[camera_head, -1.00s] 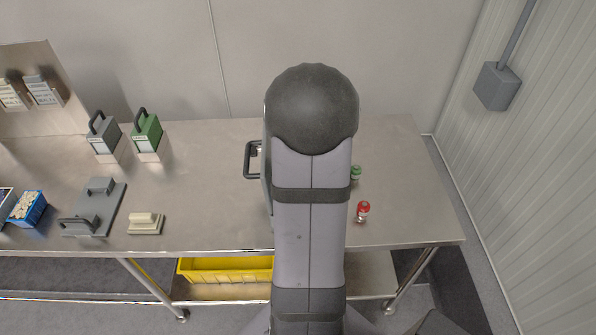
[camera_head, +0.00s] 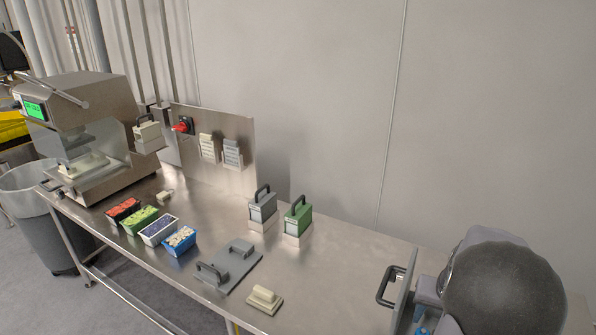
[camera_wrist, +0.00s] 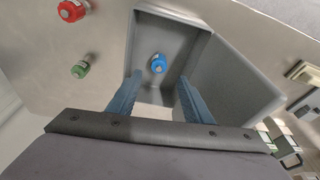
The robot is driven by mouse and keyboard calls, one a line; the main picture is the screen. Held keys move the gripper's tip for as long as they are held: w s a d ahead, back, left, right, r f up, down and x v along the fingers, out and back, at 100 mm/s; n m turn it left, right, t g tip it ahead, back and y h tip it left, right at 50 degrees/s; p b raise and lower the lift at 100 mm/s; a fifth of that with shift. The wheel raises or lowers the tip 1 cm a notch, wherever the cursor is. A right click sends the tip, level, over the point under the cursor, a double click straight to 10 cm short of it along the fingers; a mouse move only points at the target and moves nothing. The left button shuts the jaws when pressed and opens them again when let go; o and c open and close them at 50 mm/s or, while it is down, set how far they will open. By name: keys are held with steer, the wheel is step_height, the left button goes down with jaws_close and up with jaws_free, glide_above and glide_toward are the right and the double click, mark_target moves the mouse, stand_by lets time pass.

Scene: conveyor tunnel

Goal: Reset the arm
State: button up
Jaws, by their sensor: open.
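My arm (camera_head: 500,290) shows at the right edge of the head view. In the wrist view my gripper (camera_wrist: 157,92) is open, its two blue fingers spread apart at the mouth of an open grey box. A blue-capped item (camera_wrist: 158,64) sits inside the box, beyond the fingertips and not touched by them. The grey box (camera_wrist: 245,75) has a wide panel on its right. In the head view a grey panel with a black handle (camera_head: 386,287) stands beside my arm. Blue finger parts show partly behind it.
Red-capped (camera_wrist: 72,9) and green-capped (camera_wrist: 80,69) items stand left of the box. The steel bench also holds a grey handled block (camera_head: 262,207), a green one (camera_head: 298,217), a grey plate (camera_head: 245,266), a cream block (camera_head: 264,298), several coloured bins and a machine (camera_head: 85,130).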

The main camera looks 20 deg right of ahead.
steer(key=s+a+f+g+y, duration=0.2)
steer(key=s+a+f+g, duration=0.15)
steer(key=s+a, duration=0.7)
steer(key=w+a+r+n+p, duration=0.15)
steer(key=a+n, duration=0.25)
steer(key=a, duration=0.5)
steer(key=w+a+r+n+p, duration=0.1)
steer(key=w+a+r+n, duration=0.25)
steer(key=a, duration=0.65)
step_height(320, 180, down, 38)
steer(key=s+b, duration=0.1)
steer(key=b, duration=3.7)
steer(key=shift+d+f+t, duration=0.15)
steer(key=shift+f+t, duration=0.05)
steer(key=shift+t, duration=0.25)
